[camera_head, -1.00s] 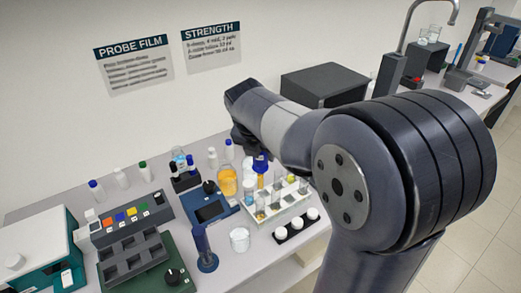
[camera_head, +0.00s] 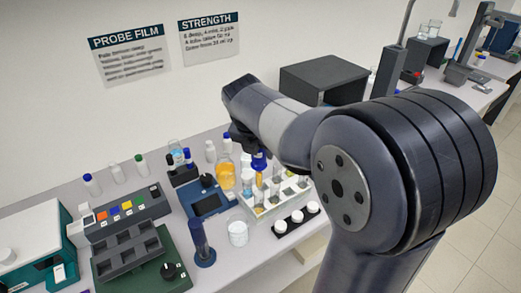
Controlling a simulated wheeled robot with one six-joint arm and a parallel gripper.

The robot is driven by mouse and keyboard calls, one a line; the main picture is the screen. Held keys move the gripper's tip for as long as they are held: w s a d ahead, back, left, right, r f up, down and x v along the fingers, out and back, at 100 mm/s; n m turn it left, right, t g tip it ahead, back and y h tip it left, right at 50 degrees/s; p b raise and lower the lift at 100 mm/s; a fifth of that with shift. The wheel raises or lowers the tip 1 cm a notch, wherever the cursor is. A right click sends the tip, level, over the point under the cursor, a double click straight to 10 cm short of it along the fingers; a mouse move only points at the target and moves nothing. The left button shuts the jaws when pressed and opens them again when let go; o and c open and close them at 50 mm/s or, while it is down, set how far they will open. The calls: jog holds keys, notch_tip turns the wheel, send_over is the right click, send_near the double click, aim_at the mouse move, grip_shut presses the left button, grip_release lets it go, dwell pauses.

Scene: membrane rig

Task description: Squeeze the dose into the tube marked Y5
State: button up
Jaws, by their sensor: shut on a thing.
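A dropper with a dark blue bulb (camera_head: 259,160) hangs below my forearm. My gripper (camera_head: 256,151) is shut on it, though the arm partly hides the jaws. The dropper is over the back left part of a white tube rack (camera_head: 262,211). Its lower end is lost among the tubes, so I cannot tell whether it is inside one. Several clear tubes (camera_head: 275,187) stand in the rack, some with yellowish contents. No Y5 mark is readable, and my arm hides the rack's right side.
An orange-filled vessel (camera_head: 225,177) stands behind the rack. A blue-topped device (camera_head: 207,203) is to the left.

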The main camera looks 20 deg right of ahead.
aim_at(260, 176)
jog(key=shift+f+b, duration=2.8)
jog(key=shift+f, duration=1.65)
jog(key=o, duration=0.4)
jog(key=c, duration=0.4)
jog(key=shift+f, duration=0.25)
